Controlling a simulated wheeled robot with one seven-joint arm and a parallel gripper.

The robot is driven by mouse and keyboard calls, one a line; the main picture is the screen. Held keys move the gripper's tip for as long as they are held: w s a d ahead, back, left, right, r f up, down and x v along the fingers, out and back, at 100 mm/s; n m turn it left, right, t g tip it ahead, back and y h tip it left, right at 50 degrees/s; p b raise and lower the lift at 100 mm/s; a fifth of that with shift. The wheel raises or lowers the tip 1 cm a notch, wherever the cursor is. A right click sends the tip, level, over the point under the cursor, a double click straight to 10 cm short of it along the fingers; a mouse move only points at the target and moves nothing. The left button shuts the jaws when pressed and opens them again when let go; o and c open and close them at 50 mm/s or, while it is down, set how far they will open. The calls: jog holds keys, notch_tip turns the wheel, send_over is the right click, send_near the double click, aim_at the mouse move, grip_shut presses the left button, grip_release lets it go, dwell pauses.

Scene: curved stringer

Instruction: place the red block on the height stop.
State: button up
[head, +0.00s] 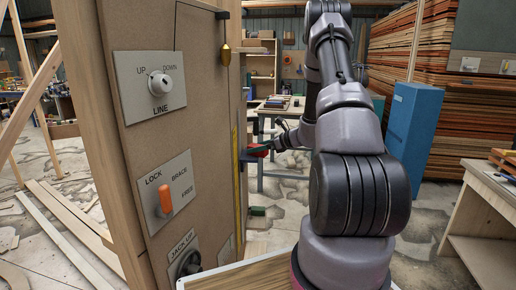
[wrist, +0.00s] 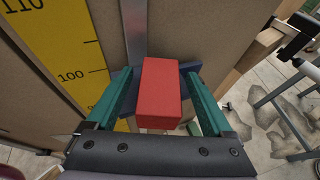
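The red block (wrist: 160,92) sits between the two fingers of my gripper (wrist: 152,78) in the wrist view. Gaps show between the block and both green fingers, so the gripper looks open around it. The dark blue height stop (wrist: 123,88) shows behind and beside the block, which appears to rest on it; the contact underneath is hidden. In the head view the red block (head: 258,150) is small, at the panel's right edge, just above the blue stop (head: 246,158).
A yellow scale (wrist: 62,52) and metal rail (wrist: 134,30) run along the panel. The panel (head: 150,75) carries a LINE knob (head: 160,83), orange lock lever (head: 165,200) and jack dial (head: 187,264). A green block (head: 257,211) is lower down. A blue cabinet (head: 408,130) stands right.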

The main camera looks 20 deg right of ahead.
jog(key=shift+r, duration=0.15)
jog(key=shift+s+d+r, duration=0.15)
jog(key=shift+s+d, duration=0.1)
jog(key=shift+d, duration=0.05)
jog(key=v, duration=1)
jog(key=s+a+r+n+g, duration=0.5)
jog(key=s+a+r+n, duration=0.55)
jog(key=a+r, duration=0.4)
jog(key=s+a+r+n+t+h, duration=0.1)
jog(key=s+a+r+n+h, duration=0.1)
jog(key=s+r+n, duration=0.3)
jog(key=s+a+r+n+t+h, duration=0.1)
jog(key=s+r+n+h, duration=0.3)
jog(key=s+n, duration=0.4)
jog(key=shift+s+a+r+h, duration=0.4)
jog(key=shift+s+r, duration=0.35)
jog(key=shift+s, duration=1.75)
